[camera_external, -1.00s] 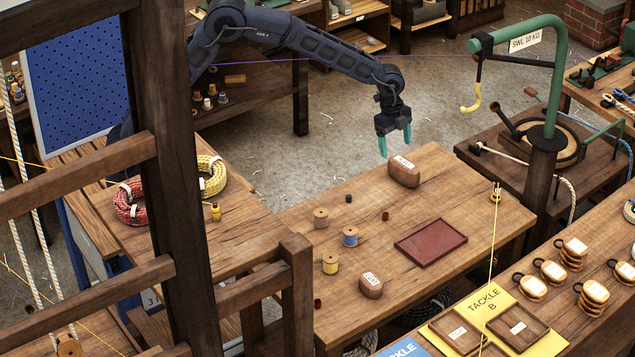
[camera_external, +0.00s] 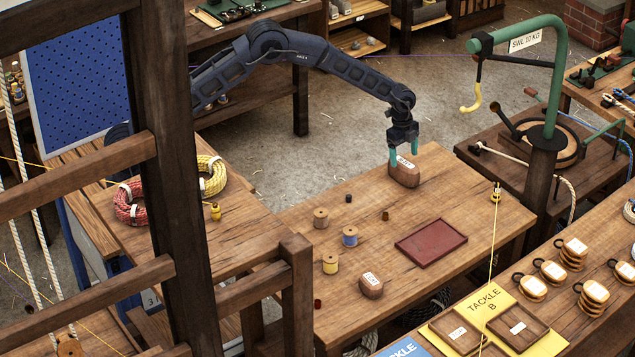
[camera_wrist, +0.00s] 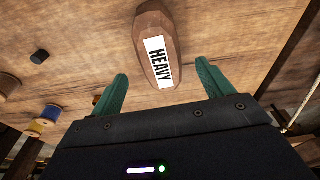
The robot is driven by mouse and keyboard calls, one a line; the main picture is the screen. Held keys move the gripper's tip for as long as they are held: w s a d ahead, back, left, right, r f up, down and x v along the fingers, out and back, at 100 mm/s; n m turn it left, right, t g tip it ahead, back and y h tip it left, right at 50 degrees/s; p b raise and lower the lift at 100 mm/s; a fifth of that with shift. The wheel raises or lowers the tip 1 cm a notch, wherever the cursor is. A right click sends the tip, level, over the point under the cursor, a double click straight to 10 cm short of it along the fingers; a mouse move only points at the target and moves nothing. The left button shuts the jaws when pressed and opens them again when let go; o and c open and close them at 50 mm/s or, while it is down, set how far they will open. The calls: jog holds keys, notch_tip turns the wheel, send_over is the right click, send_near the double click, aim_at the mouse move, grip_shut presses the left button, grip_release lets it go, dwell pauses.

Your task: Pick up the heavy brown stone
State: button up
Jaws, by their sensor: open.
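The heavy brown stone (camera_external: 405,176) is a faceted brown block with a white label on the wooden table, near its back edge. In the wrist view the heavy stone (camera_wrist: 153,30) shows its label reading HEAVY and lies ahead of my gripper, between the lines of the two fingers. My gripper (camera_external: 405,156) points down at the stone, its green fingers apart near the stone's top. In the wrist view my gripper (camera_wrist: 162,70) is open with nothing clamped. Whether a finger touches the stone I cannot tell.
A smaller labelled brown stone (camera_external: 371,285) sits near the table's front. A red tray (camera_external: 431,242) lies right of centre. Thread spools (camera_external: 321,218) and small dark cylinders stand to the left. A green crane post (camera_external: 541,180) with a yellow hook (camera_external: 470,104) rises to the right.

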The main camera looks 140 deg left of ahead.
aim_at(405, 171)
jog(key=shift+w+a+f, duration=0.1)
jog(key=shift+w+f, duration=0.1)
jog(key=shift+f, duration=1.65)
jog(key=shift+w+f, duration=0.15)
jog(key=shift+f, duration=1.65)
jog(key=c, duration=1.4)
jog(key=shift+r, duration=0.1)
jog(key=c, duration=0.3)
